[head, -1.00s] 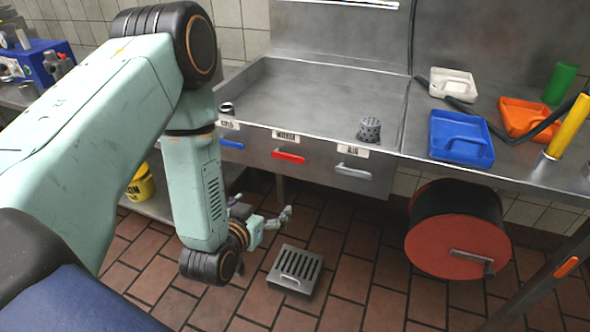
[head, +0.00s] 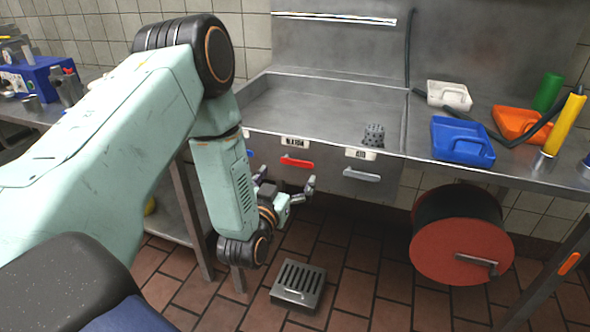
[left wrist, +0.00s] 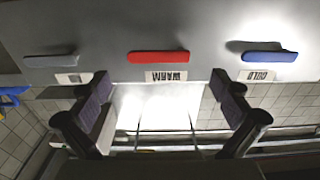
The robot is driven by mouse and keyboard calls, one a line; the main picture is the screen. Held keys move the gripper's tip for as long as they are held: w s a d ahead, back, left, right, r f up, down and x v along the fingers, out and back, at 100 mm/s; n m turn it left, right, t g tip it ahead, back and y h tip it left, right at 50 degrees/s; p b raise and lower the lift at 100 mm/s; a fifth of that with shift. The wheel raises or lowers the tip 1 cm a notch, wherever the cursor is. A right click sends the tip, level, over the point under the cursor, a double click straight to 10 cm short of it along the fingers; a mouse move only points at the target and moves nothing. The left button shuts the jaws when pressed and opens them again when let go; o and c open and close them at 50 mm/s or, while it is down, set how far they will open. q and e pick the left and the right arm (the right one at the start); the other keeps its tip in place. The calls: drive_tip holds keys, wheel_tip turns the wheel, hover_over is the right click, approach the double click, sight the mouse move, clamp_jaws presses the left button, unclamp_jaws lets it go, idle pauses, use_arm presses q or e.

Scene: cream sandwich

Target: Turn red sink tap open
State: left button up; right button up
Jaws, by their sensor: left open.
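The red tap handle (head: 298,162) is a short bar on the sink's front panel, below the WARM label (head: 295,142). In the left wrist view the red handle (left wrist: 158,56) is at upper middle, with its label upside down. My left gripper (head: 286,182) is just below the red handle in the head view, open and empty. In the left wrist view its two fingers (left wrist: 160,82) stand wide apart, with the red handle beyond and between them, not touched. My right gripper is not in view.
A grey handle (head: 361,175) is right of the red one; a blue handle (left wrist: 270,56) shows in the wrist view. The sink basin (head: 310,100) is above. A red hose reel (head: 460,245) hangs at right; a floor drain (head: 298,287) is below. Trays (head: 460,150) lie on the counter.

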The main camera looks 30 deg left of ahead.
sight(297, 163)
use_arm(q)
drive_tip(key=x, duration=0.3)
drive_tip(key=shift+w+f+b, duration=0.1)
drive_tip(key=shift+w+b, duration=0.25)
drive_tip(key=shift+w, duration=0.1)
drive_tip(key=shift+w+a, duration=0.2)
drive_tip(key=shift+w, duration=0.1)
drive_tip(key=shift+w+d, duration=0.1)
drive_tip(key=shift+d, duration=0.05)
drive_tip(key=c, duration=1.6)
